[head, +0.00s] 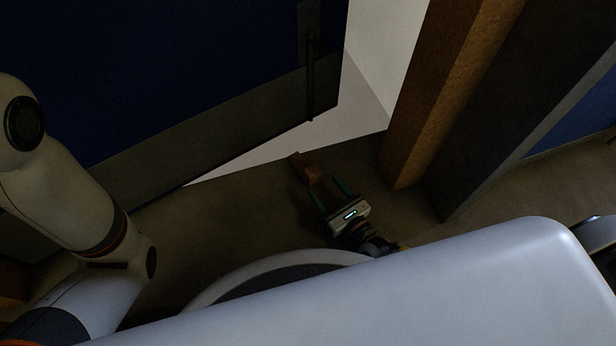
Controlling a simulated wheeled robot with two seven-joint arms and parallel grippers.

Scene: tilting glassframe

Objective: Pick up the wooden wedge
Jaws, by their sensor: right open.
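The wooden wedge (304,167) is a small brown piece on the dark floor, in the middle of the head view, below the tilted panel's lower edge. My right gripper (326,187) is low over the floor with its two thin greenish fingers spread apart. The fingers point up the picture toward the wedge. The wedge's near end is close to the fingertips, and I cannot tell whether they touch. Nothing shows held in the right gripper. My left arm comes in at the left, but its gripper is out of view.
A large dark blue panel with a grey lower border (235,116) and a handle-like bar fills the upper left. A brown wooden post (430,90) and a dark grey upright (500,100) stand to the right. A pale surface shows between panel and post. Bare floor surrounds the wedge.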

